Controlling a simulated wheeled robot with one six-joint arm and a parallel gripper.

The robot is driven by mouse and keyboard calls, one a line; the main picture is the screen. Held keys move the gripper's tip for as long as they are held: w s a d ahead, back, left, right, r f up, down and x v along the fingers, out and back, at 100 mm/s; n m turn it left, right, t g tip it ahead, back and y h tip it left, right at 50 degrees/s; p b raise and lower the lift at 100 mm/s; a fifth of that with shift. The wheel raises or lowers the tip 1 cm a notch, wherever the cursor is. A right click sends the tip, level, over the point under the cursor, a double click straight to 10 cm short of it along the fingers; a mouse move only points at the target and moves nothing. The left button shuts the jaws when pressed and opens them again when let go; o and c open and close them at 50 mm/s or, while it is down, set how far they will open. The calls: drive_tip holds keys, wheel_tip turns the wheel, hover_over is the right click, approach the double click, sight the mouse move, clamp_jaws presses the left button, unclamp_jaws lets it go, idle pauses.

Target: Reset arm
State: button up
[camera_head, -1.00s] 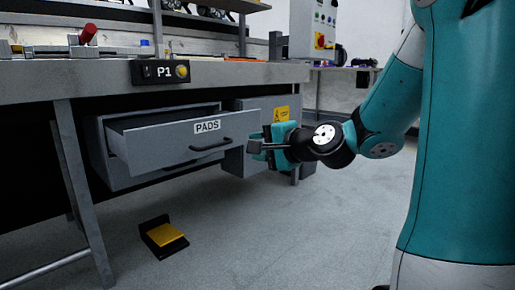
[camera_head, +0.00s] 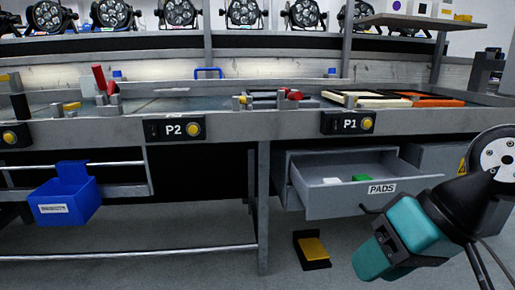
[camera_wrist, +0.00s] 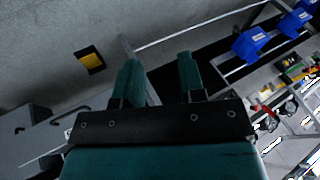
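My gripper (camera_head: 400,242) hangs at the lower right of the head view, angled down, in front of the PADS drawer. In the wrist view its two teal fingers (camera_wrist: 160,76) stand apart with nothing between them. The grey PADS drawer (camera_head: 340,204) is pulled open under the bench; a white item (camera_head: 331,181) and a green item (camera_head: 361,178) lie inside. My gripper overlaps the drawer's lower right edge in the picture; whether they touch cannot be told.
The bench (camera_head: 225,125) spans the head view, with par cans (camera_head: 175,12) on the rack behind. A yellow and black pedal (camera_head: 312,251) lies on the floor below the drawer. A blue bin (camera_head: 65,203) hangs at left. The floor in front looks clear.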

drive_tip(key=s+r+n+g+h+p, duration=0.2)
drive_tip(key=s+r+n+p, duration=0.2)
drive_tip(key=s+r+p, duration=0.25)
wheel_tip(320, 180, up, 36)
drive_tip(key=p, duration=3.4)
drive_tip(key=shift+w+a+p, duration=0.3)
drive_tip(key=shift+a, duration=0.1)
drive_tip(key=shift+d+f, duration=0.1)
drive_tip(key=shift+f, duration=0.05)
